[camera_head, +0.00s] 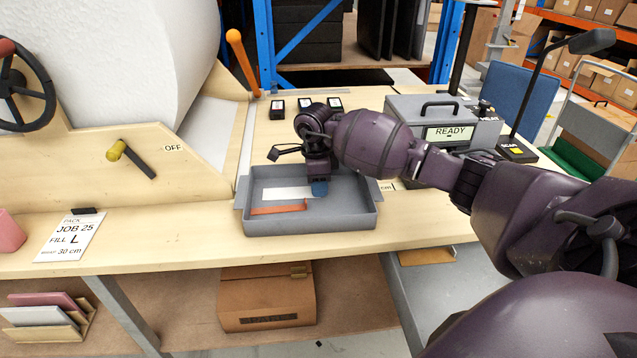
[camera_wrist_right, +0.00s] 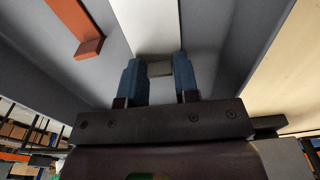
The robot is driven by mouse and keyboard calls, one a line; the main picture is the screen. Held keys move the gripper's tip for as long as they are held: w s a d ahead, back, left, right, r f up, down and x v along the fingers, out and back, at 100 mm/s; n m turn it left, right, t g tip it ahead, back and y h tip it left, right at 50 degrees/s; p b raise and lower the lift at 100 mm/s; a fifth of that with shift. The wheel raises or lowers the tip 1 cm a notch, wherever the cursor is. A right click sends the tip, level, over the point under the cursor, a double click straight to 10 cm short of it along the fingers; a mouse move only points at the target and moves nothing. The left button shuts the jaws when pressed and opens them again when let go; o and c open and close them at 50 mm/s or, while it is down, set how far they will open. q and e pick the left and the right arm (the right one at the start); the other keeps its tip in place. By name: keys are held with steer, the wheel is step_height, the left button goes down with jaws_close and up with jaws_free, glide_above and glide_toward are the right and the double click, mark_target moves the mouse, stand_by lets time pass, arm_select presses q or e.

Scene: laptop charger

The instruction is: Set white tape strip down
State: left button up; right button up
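The white tape strip (camera_head: 287,194) is inside the grey tray (camera_head: 310,226), behind an orange-red strip (camera_head: 278,208). I cannot tell whether it touches the tray floor. My right gripper (camera_head: 320,187) points down into the tray at the right end of the white strip. The orange-red strip (camera_wrist_right: 80,25) lies apart, to the left there. My left gripper is out of view.
Small black boxes (camera_head: 277,109) stand behind the tray. A grey case marked READY (camera_head: 440,118) stands right of it, behind my right arm. A job card (camera_head: 70,238) lies on the bench at left. The bench front beside the tray is clear.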

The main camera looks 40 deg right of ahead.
steer(key=o, duration=0.3)
steer(key=shift+r, duration=0.1)
step_height(320, 180, up, 12)
steer(key=shift+w+a+p, duration=0.2)
steer(key=shift+a+p, duration=0.1)
stand_by(0.5)
